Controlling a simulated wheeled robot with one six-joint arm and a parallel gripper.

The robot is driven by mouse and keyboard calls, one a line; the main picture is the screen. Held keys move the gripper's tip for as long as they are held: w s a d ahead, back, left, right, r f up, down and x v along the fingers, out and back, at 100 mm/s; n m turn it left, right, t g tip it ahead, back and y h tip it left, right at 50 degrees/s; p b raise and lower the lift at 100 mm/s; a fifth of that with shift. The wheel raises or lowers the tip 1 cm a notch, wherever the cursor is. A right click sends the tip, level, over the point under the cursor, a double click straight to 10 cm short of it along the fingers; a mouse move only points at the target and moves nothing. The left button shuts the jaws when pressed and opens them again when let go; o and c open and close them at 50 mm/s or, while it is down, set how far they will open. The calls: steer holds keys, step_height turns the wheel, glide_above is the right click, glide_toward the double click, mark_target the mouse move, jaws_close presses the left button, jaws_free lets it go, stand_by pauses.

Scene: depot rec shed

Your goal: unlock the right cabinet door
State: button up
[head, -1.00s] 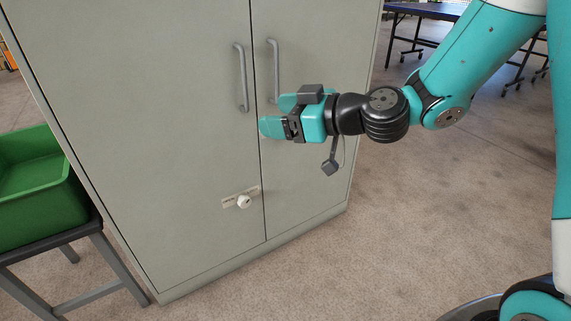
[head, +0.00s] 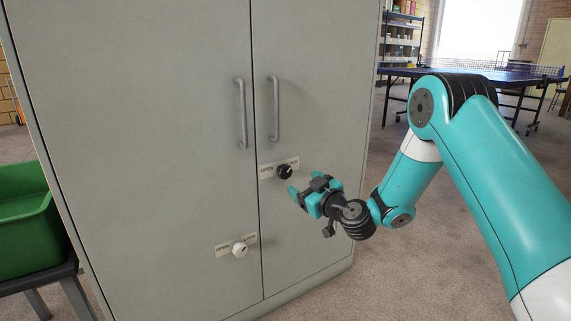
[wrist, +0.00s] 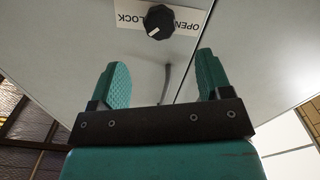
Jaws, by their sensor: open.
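The right cabinet door (head: 320,95) is grey and shut. A black round knob (head: 285,172) sits on it over a white label (head: 266,172), with OPEN on the left and LOCK on the right. In the wrist view the knob (wrist: 159,20) is at the top, seen upside down, and its white mark points toward the LOCK side. My gripper (head: 305,183) is open and empty, just right of and below the knob, apart from it. In the wrist view its teal fingers (wrist: 163,77) are spread, with the knob beyond their tips.
The left door (head: 185,110) has a white knob (head: 240,250) with its own label, lower down. Two vertical handles (head: 241,113) (head: 275,108) flank the door seam. A green crate (head: 30,235) on a stand is at left. A table-tennis table (head: 480,75) stands behind at right.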

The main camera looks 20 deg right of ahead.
mark_target(287, 173)
steer(key=x, duration=1)
steer(key=shift+f+p, duration=0.1)
steer(key=shift+p, duration=0.3)
steer(key=c, duration=1.3)
